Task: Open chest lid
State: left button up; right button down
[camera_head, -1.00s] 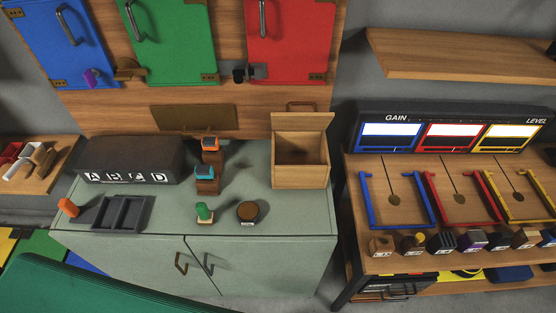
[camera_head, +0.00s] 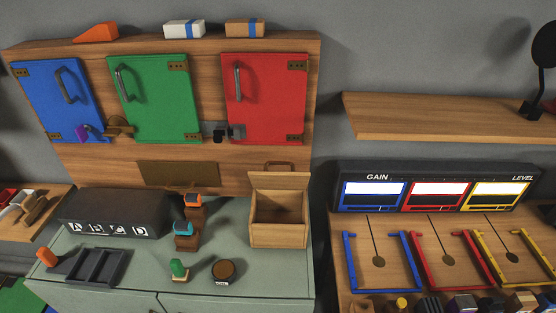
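A small wooden chest (camera_head: 279,232) stands at the right end of the grey-green cabinet top (camera_head: 210,292). Its lid (camera_head: 279,181) stands raised at the back, with a brown handle (camera_head: 279,167) at its upper edge. The chest's open top and dark inside show; I cannot make out any contents. Neither of my grippers shows in the head view.
Blue (camera_head: 62,99), green (camera_head: 154,98) and red (camera_head: 264,98) doors hang on the wooden panel behind. A dark box lettered A B C D (camera_head: 115,217), a dark tray (camera_head: 95,267) and watch stands (camera_head: 185,237) share the cabinet top. A gauge desk (camera_head: 439,187) stands right.

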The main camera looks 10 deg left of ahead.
aim_at(293, 180)
jog(key=l+u, duration=0.15)
jog(key=l, duration=0.3)
jog(key=l+u, duration=0.15)
jog(key=l, duration=0.3)
jog(key=k+l+u, duration=0.15)
jog(key=l, duration=0.25)
jog(key=k+l+u, duration=0.15)
jog(key=l, duration=0.3)
jog(key=i, duration=0.05)
